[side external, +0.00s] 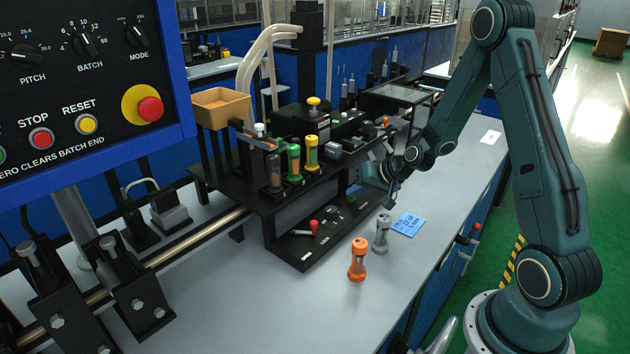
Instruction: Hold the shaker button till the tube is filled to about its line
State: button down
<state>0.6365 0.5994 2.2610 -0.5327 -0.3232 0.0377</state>
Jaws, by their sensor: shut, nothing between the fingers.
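An orange hopper (221,106) with a chute (257,141) stands at the left end of the black rig. A dark tube (275,173) stands near the chute's end, beside a green-capped tube (294,163) and a yellow-capped tube (311,154). The fill line and level are too small to read. A yellow button (313,101) tops a black box behind them, and the lower panel has a small green button (351,199); I cannot tell which is the shaker's. My gripper (389,202) is shut and empty, right of the lower panel; contact cannot be told.
An orange tube (358,260) and a grey tube (382,234) stand on the grey bench (300,315) in front. A blue note (407,224) lies near them. A red-handled lever (313,226) sits on the lower panel. A control panel (80,75) fills the upper left.

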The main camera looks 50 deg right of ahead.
aim_at(355, 202)
jog(key=shift+r, duration=0.9)
jog(key=shift+r, duration=2.5)
